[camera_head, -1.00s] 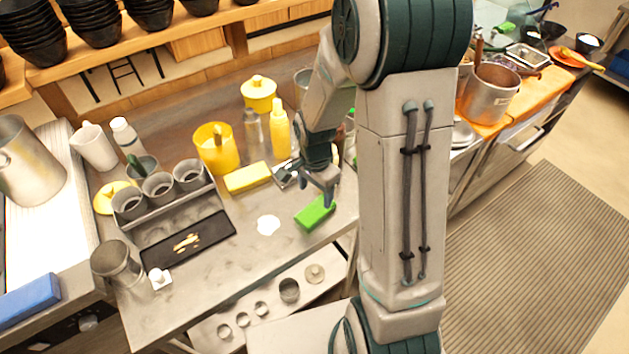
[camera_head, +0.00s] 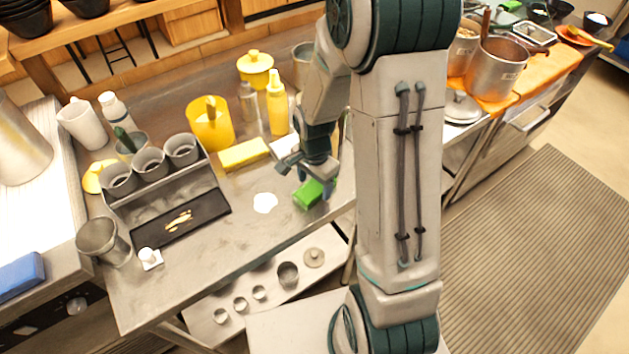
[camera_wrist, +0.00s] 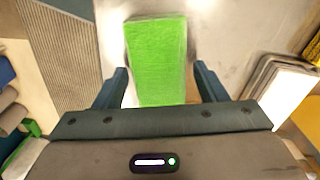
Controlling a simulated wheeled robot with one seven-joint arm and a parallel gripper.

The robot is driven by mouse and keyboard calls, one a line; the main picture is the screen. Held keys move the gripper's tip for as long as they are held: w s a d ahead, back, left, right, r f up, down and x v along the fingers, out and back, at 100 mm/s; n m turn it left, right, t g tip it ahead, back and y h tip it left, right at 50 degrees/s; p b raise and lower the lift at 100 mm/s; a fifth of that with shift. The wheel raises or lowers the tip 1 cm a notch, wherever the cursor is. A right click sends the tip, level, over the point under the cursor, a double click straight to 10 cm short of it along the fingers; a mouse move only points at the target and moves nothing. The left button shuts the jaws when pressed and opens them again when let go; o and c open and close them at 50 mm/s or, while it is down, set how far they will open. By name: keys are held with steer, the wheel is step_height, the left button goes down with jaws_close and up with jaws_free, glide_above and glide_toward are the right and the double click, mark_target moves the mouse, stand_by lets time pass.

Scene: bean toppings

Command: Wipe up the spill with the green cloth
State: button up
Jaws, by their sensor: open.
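The green cloth (camera_head: 308,194) is a small folded block on the steel table, near its right front edge. In the wrist view the cloth (camera_wrist: 158,60) lies ahead of and between my open fingers. My gripper (camera_head: 317,181) is low over the cloth, with its fingers apart; in the wrist view they show on both sides (camera_wrist: 160,85). I cannot tell whether they touch the cloth. The white spill (camera_head: 265,202) is a small puddle on the table, just left of the cloth.
A yellow block (camera_head: 243,154) and a yellow bottle (camera_head: 277,104) stand behind the spill. A dark tray (camera_head: 181,220) and a rack of cups (camera_head: 160,187) are on the left. The table front around the spill is clear. A lower shelf (camera_head: 265,290) holds small pots.

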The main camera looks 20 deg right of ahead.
mark_target(314, 185)
steer(key=c, duration=0.7)
steer(key=shift+r+p, duration=1.7)
steer(key=shift+r, duration=0.8)
steer(key=shift+c, duration=0.2)
